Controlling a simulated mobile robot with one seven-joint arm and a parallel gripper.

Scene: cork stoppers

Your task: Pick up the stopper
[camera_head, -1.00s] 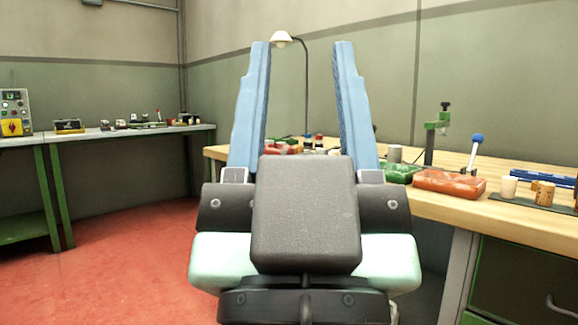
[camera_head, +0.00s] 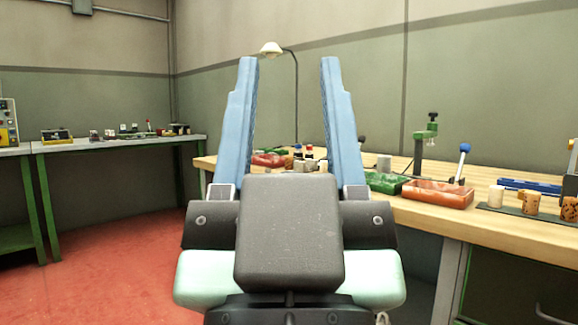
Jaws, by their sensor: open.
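Several stoppers stand at the right end of the wooden workbench (camera_head: 430,218), on a dark mat (camera_head: 508,210). One is a pale, plain stopper (camera_head: 496,196). To its right is a brown speckled cork stopper (camera_head: 531,203), and another speckled stopper (camera_head: 569,209) stands at the picture's right edge. I cannot tell which of them the task means.
A red tray (camera_head: 437,193) and a green tray (camera_head: 386,182) lie left of the stoppers. A green clamp stand (camera_head: 425,140), a blue-knobbed lever (camera_head: 463,160) and a blue bar (camera_head: 535,186) stand behind. The red floor (camera_head: 100,225) at left is clear.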

